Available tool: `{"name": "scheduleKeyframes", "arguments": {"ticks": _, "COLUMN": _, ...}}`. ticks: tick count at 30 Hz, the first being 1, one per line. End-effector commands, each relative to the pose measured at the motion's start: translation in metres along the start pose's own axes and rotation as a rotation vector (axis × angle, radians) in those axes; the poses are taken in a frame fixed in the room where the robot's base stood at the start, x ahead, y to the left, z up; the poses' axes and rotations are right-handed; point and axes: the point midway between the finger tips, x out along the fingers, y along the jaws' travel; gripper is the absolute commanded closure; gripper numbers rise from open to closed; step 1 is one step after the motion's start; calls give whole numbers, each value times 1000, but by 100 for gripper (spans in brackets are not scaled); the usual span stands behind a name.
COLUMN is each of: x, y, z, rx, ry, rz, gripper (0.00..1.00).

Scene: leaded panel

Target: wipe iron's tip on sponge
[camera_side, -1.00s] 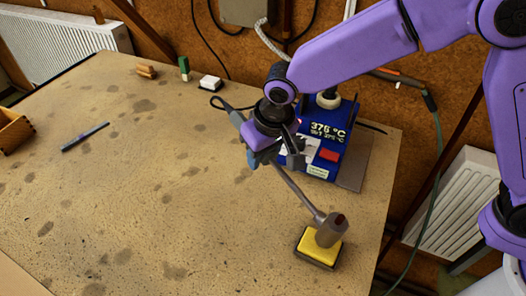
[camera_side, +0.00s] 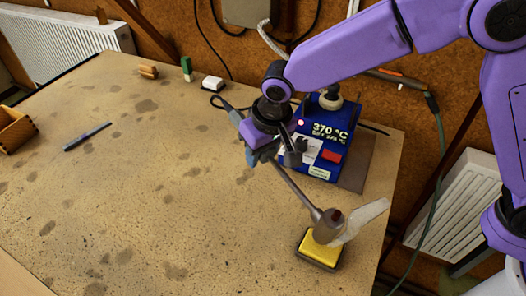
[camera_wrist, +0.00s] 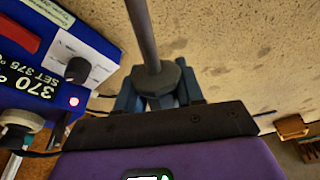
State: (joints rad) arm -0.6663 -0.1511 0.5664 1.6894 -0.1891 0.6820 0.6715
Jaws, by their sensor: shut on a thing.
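My gripper (camera_side: 280,156) is shut on the handle of the soldering iron (camera_side: 296,190). The iron's shaft slopes down to the right to a thick grey-brown head. That head rests on or just over the yellow sponge (camera_side: 319,252), and the exact contact is hidden. The sponge lies in a dark tray (camera_side: 304,258) near the table's right front. A pale wisp, like steam, spreads right from the head. In the wrist view the iron's grey shaft (camera_wrist: 143,35) runs up from between my gripper's fingers (camera_wrist: 157,90), and the sponge is out of view.
The blue station (camera_side: 318,150) stands behind my gripper, reading 370 °C with a red light lit. A pen (camera_side: 88,137), wooden box (camera_side: 14,130), white block (camera_side: 212,83), green block (camera_side: 186,68) and wooden piece (camera_side: 148,72) lie apart. The middle of the table is clear.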

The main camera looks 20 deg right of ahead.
Motion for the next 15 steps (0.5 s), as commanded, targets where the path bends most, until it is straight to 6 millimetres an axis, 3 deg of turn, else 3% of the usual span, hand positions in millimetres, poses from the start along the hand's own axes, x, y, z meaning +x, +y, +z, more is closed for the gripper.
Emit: {"name": "scheduleKeyframes", "arguments": {"ticks": 15, "x": -2, "y": 0, "z": 8, "rx": -1, "ry": 1, "rz": -1, "gripper": 100}}
